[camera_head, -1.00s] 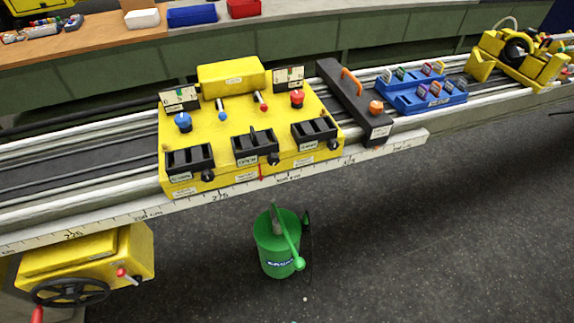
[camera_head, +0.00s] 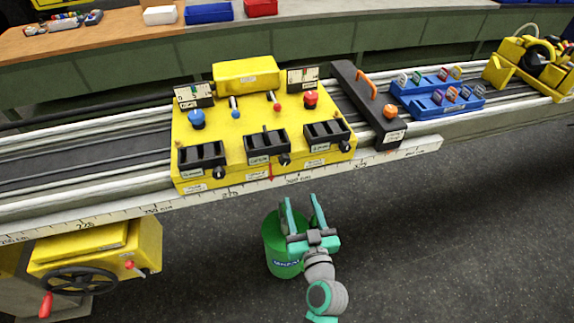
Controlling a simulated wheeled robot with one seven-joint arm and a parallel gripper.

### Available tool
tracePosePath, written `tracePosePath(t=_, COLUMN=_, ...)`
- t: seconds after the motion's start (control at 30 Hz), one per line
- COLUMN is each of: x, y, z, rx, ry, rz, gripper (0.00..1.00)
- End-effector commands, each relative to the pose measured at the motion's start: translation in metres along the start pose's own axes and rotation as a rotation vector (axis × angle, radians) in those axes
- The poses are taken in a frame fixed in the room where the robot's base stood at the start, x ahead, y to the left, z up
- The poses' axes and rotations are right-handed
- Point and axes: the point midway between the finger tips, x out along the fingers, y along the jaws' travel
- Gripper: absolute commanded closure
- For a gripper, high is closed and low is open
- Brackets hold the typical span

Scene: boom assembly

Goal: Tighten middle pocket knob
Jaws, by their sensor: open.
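The middle pocket (camera_head: 265,144) is a black slotted holder at the front of the yellow station (camera_head: 232,125). Its knob (camera_head: 285,159) is small and black, at the pocket's lower right corner. A thin dark piece stands in the pocket. My gripper (camera_head: 303,202) is open and empty, with its two green fingers pointing up toward the rail. It appears below and a little right of the middle knob, apart from it. My gripper and wrist hide part of the green canister (camera_head: 277,262).
Left and right pockets (camera_head: 202,157) (camera_head: 327,134) with similar knobs flank the middle one. A black bar with orange handle (camera_head: 367,90) and blue racks (camera_head: 450,103) stand to the right. A ruler edge (camera_head: 200,198) runs along the front. A handwheel (camera_head: 78,281) is lower left.

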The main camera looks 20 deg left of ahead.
Motion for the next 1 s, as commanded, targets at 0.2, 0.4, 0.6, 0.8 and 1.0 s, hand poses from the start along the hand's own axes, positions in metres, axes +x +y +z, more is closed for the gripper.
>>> tracePosePath(t=0.2, x=0.022, y=-0.007, z=-0.028, rx=-0.031, ry=0.041, rz=-0.073, gripper=0.5)
tracePosePath(t=0.4, x=0.039, y=-0.007, z=-0.031, rx=-0.034, ry=0.046, rz=-0.078, gripper=0.5)
tracePosePath(t=0.6, x=0.075, y=-0.013, z=-0.033, rx=-0.033, ry=0.046, rz=-0.082, gripper=0.5)
tracePosePath(t=0.8, x=0.108, y=-0.017, z=-0.034, rx=-0.034, ry=0.045, rz=-0.083, gripper=0.5)
tracePosePath(t=1.0, x=0.127, y=-0.018, z=-0.034, rx=-0.034, ry=0.043, rz=-0.082, gripper=0.5)
